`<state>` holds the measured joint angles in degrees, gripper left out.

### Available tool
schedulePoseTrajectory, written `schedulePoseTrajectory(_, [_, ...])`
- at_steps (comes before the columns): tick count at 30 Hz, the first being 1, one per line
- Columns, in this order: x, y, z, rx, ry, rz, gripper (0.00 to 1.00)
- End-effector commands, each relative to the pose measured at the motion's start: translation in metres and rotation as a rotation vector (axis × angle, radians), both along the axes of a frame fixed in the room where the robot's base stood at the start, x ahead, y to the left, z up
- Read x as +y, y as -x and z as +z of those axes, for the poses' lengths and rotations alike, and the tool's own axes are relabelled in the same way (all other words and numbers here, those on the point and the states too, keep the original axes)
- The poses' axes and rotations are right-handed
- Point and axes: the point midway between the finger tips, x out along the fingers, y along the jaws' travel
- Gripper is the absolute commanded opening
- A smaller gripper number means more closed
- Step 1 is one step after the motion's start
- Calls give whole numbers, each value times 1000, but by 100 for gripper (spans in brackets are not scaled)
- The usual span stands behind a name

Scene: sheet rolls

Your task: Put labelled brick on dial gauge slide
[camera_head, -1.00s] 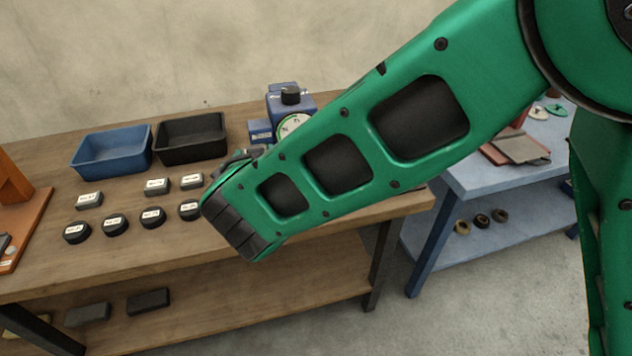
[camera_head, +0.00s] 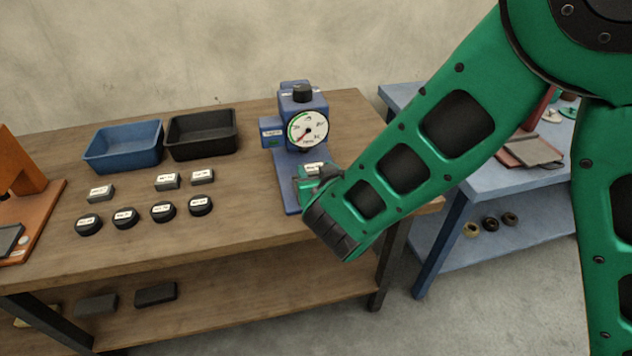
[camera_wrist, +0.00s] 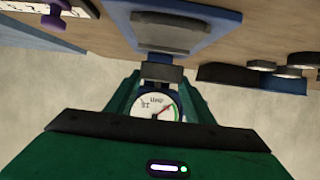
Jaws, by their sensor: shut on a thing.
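The dial gauge (camera_head: 307,129) is a blue stand with a round white dial near the right of the wooden table. Its blue base plate (camera_head: 291,196) reaches forward to the table's front. My gripper (camera_head: 311,180) is over this plate, below and in front of the dial. It is shut on a grey brick with a white label (camera_head: 313,168). In the wrist view the brick (camera_wrist: 162,73) shows as a grey block between my green fingers, with the gauge dial behind. My arm hides part of the plate, and I cannot tell whether the brick touches the slide.
Three grey labelled bricks (camera_head: 167,181) and several black round pucks (camera_head: 163,212) lie left of the gauge. A blue bin (camera_head: 124,162) and a black bin (camera_head: 202,151) stand behind them. A blue table (camera_head: 465,180) stands at right. The table between pucks and gauge is clear.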

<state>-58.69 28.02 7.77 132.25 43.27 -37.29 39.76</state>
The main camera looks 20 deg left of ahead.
Motion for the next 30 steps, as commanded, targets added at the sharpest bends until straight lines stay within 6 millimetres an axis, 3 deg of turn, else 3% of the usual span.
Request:
schedulePoseTrajectory(9, [1,1,-36,0,4,2,24])
schedulePoseTrajectory(21, [1,0,-40,1,1,1,24])
schedulePoseTrajectory(22, [1,0,-40,0,0,1,53])
schedulePoseTrajectory(24, [1,0,-40,0,0,1,67])
schedulePoseTrajectory(30, [1,1,-40,0,0,1,67])
